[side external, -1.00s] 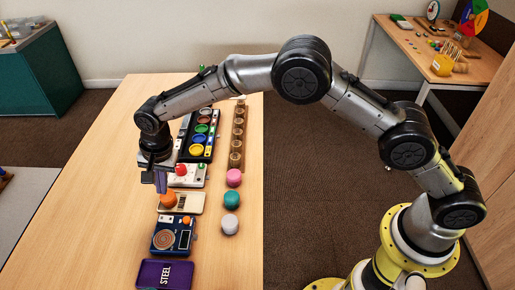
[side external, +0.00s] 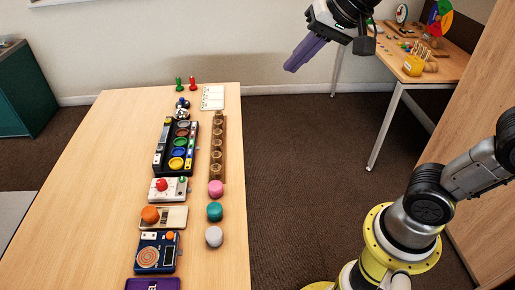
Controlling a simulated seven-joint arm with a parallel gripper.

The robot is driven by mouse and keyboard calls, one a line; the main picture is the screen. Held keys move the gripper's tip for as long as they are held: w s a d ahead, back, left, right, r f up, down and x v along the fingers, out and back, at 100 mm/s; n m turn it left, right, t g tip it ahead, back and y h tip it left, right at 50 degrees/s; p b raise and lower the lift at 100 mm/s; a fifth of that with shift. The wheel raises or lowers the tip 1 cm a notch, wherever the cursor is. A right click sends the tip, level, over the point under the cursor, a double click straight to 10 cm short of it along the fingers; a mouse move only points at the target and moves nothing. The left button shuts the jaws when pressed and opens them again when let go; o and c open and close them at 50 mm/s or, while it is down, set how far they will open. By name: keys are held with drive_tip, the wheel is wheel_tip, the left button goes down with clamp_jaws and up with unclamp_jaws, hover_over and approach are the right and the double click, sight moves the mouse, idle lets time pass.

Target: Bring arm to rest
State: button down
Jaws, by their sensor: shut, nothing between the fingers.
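My gripper (side external: 303,54) is at the top of the side view, raised in the air to the right of the table's far end. Its purple fingers are together, point down and left, and hold nothing. The wrist above it runs out of the top of the frame. The middle of my arm is out of view; its lower links and yellow base show at the right.
The wooden table (side external: 110,180) carries a black tray (side external: 160,160) of coloured discs, a wooden rack (side external: 217,150), button boxes, pink (side external: 216,188), teal (side external: 215,212) and grey (side external: 214,236) knobs. A desk (side external: 450,68) stands behind right. Carpet (side external: 310,170) between table and base is clear.

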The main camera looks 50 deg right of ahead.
drive_tip(key=s+d+f+n+g, duration=0.1)
drive_tip(key=s+d+f+n, duration=0.2)
drive_tip(key=s+f+n, duration=0.5)
drive_tip(key=s+f, duration=0.2)
drive_tip(key=s, duration=0.4)
drive_tip(key=shift+s+f+h, duration=0.15)
drive_tip(key=shift+f+h, duration=0.05)
drive_tip(key=shift+h, duration=0.2)
drive_tip(key=shift+d, duration=0.1)
